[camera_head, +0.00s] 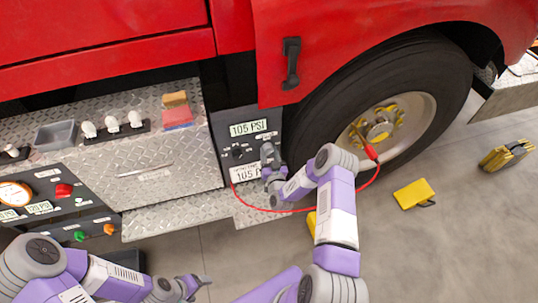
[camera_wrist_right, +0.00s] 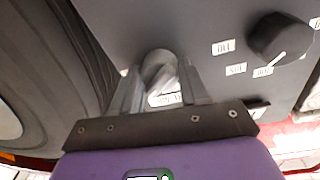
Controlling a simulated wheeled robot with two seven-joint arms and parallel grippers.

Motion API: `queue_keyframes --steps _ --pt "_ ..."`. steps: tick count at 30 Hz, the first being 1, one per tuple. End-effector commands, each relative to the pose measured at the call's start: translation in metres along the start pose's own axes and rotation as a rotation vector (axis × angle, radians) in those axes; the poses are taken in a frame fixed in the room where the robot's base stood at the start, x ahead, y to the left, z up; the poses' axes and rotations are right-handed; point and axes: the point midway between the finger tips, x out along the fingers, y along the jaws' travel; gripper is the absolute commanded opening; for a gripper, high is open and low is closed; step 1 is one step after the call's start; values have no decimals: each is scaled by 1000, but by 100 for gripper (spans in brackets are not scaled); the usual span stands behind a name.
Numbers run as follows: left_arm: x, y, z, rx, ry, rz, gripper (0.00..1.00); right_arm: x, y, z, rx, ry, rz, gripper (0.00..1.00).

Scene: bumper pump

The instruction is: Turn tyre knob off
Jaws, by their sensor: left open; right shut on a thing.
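My right gripper (camera_head: 269,160) is at the right side of the dark tyre-pressure panel (camera_head: 219,125), beside the front wheel. In the right wrist view my right gripper (camera_wrist_right: 160,95) has its two fingers closed on a grey round knob (camera_wrist_right: 158,62) that sticks out of the panel. The fingers hide part of this knob, and its setting cannot be read. A second, black knob (camera_wrist_right: 280,38) with a white pointer line and small labels sits apart from the gripper; it also shows in the head view (camera_head: 238,153). My left gripper (camera_head: 190,284) is open and empty, low over the floor.
The panel's upper display (camera_head: 248,128) reads 105 PSI. A red hose (camera_head: 300,209) runs from the panel to the wheel (camera_head: 385,125). A yellow chock (camera_head: 414,194) lies on the floor. A control panel (camera_head: 60,205) with coloured knobs is at the left.

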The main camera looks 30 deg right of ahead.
Motion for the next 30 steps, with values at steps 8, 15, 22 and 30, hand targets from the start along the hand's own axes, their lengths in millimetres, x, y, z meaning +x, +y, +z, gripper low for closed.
queue_keyframes --steps 8,15,22,30 --pt "8 -3 0 0 0 0 74 0 1 1 -265 17 -17 14" --pt "15 -6 -1 0 0 0 74 0 2 1 -492 31 -31 14" --pt "22 -8 -1 0 0 0 74 0 3 1 -690 43 -42 14" --pt "27 -10 -1 0 0 0 74 0 4 1 -859 52 -52 14"
